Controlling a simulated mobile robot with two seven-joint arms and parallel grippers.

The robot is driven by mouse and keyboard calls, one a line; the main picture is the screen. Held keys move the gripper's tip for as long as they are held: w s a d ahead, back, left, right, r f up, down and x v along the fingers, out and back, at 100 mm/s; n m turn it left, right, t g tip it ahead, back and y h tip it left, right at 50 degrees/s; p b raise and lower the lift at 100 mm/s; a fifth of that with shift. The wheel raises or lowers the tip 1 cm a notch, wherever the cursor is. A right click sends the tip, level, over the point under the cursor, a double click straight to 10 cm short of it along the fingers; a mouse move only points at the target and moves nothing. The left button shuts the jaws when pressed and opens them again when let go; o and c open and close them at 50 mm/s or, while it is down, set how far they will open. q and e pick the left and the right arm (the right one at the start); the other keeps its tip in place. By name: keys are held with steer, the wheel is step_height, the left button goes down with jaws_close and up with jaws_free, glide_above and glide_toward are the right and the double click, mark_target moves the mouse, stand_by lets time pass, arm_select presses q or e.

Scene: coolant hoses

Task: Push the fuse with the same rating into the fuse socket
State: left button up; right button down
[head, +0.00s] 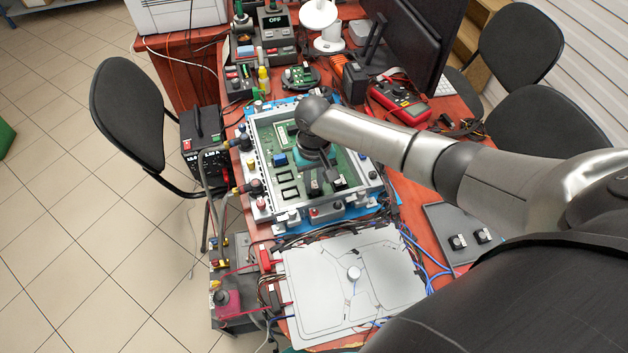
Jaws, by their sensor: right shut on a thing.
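My right gripper (315,178) points down over the open metal box (377,203) with the green circuit board (268,135). It is shut on a small dark piece, probably a fuse, mostly hidden by the gripper, low over the front part of the board. I cannot tell whether the piece touches a socket, and no rating is readable. Black square fuse sockets (289,194) sit on the board left of the gripper. Another dark block (339,184) is just right of it. Two small dark pieces, likely fuses (457,242), lie on a grey tray (447,218) at the right. My left gripper is not in view.
A white cracked-looking panel (375,275) with a knob lies in front of the box, with cables around it. A red multimeter (400,103) and monitor (415,40) stand behind. Control boxes (240,80) and a black power unit (205,140) crowd the left.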

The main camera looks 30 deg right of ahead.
mark_target(314, 186)
steer(key=shift+c, duration=2.3)
jaws_free()
steer(key=shift+a+r+p, duration=0.1)
steer(key=shift+r+p, duration=0.5)
steer(key=shift+p, duration=0.15)
step_height(314, 186, up, 6)
steer(key=p, duration=0.7)
steer(key=shift+f, duration=0.1)
steer(key=shift+s+f, duration=0.1)
